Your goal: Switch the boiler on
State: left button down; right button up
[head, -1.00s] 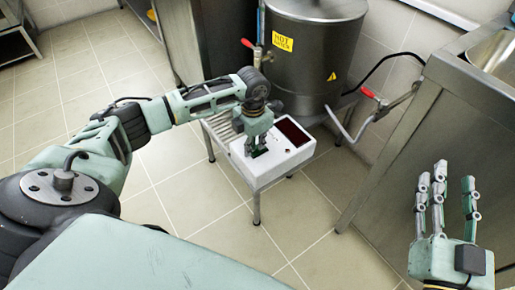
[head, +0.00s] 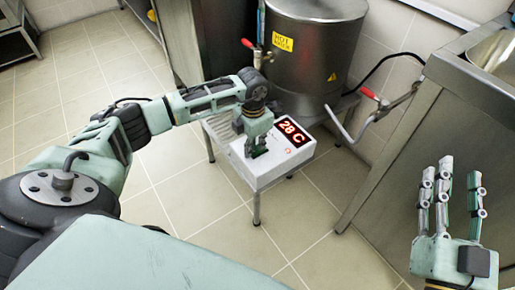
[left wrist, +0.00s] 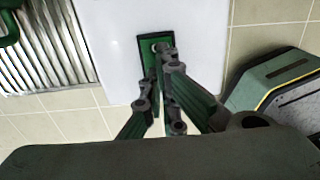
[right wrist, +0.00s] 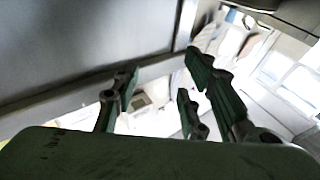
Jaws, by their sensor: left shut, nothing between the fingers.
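The boiler (head: 312,60) is a large steel pot with a yellow "HOT" label, at the top middle of the head view. The white control box (head: 268,172) stands in front of it on a low stand. Its display (head: 291,131) is lit and reads "28 C" in red. My left gripper (head: 257,150) is shut and empty, with its fingertips at the green switch on the box's top. In the left wrist view the fingertips (left wrist: 163,50) cover part of the green switch plate (left wrist: 146,68). My right gripper (head: 452,180) is open and empty at the lower right.
A red-handled tap (head: 250,44) is on the boiler's left, and another red-handled valve (head: 370,94) with a hose is on its right. A steel counter (head: 430,140) with a sink stands at the right. The tiled floor is clear in front.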

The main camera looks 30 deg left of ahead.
pick_arm(q)
jog(key=shift+s+f, duration=0.1)
jog(key=shift+r, duration=0.2)
jog(key=shift+r+p, duration=0.7)
jog(key=shift+p, duration=0.05)
jog(key=shift+r+p, duration=0.35)
jog(key=shift+r, duration=0.05)
jog(key=shift+r+p, duration=0.4)
jog(key=shift+r, duration=0.1)
pick_arm(e)
jog(key=shift+s+d+f+g+h, duration=1.1)
jog(key=shift+f+g, duration=2.7)
jog(key=shift+f, duration=3.05)
pick_arm(q)
jog(key=shift+r+p, duration=0.3)
jog(key=shift+r, duration=0.1)
jog(key=shift+r+p, duration=0.4)
jog(key=shift+r, duration=0.05)
jog(key=shift+r+p, duration=0.35)
jog(key=shift+r, duration=0.1)
jog(key=shift+r+p, duration=0.3)
jog(key=shift+r, duration=0.05)
pick_arm(e)
jog(key=s+d+f+g+h, duration=0.2)
jog(key=s+d+f+g, duration=0.2)
jog(key=s+f+g, duration=0.3)
jog(key=shift+s+d+f+m+g, duration=0.3)
jog(key=shift+s+f, duration=0.65)
jog(key=shift+s, duration=1.25)
